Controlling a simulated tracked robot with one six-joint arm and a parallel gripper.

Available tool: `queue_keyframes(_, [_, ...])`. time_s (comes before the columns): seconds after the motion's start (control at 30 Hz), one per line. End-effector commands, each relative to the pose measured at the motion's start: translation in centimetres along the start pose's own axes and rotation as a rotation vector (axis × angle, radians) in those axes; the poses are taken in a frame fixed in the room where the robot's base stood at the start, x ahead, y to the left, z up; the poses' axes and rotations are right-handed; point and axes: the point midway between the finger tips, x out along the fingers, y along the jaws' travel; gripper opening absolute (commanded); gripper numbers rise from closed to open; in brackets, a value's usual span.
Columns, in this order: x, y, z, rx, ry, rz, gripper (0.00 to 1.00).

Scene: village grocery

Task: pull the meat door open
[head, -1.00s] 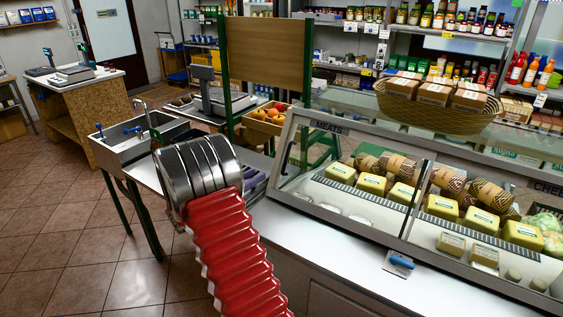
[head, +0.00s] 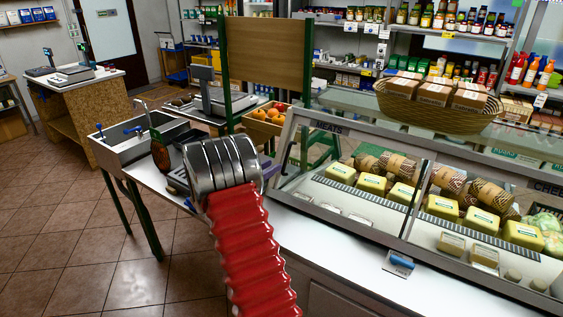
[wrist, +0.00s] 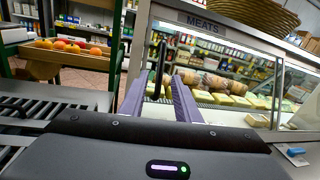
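The meat door (head: 340,165) is the glass front under the "MEATS" sign, at the left of the display case; it looks closed. It also shows in the wrist view (wrist: 225,65). Its dark upright handle (wrist: 159,70) stands near the door's left edge; it also shows in the head view (head: 286,157). My gripper (wrist: 160,78) is open, its two purple fingers pointing at the handle. The handle shows in the gap between the fingertips; I cannot tell whether it is between them or just beyond.
A white counter ledge (head: 345,243) runs below the door. A wicker basket (head: 437,107) stands on top of the case. A fruit crate (head: 262,127) and a sink (head: 140,142) are to the left. Tiled floor at the left is open.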

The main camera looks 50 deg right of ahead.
Motion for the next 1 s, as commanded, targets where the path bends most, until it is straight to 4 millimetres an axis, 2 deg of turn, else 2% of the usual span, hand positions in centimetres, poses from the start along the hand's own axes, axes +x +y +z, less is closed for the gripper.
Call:
queue_keyframes(0.2, [3.6, -0.2, -0.1, -0.001, 0.0, -0.004, 0.29])
queue_keyframes(0.4, [5.7, -0.1, 0.0, 0.001, 0.0, -0.003, 0.29])
queue_keyframes(0.8, [6.3, -0.1, 0.0, 0.0, 0.0, -0.002, 0.29])
queue_keyframes(1.0, [6.2, -0.1, 0.0, 0.0, 0.0, -0.002, 0.15])
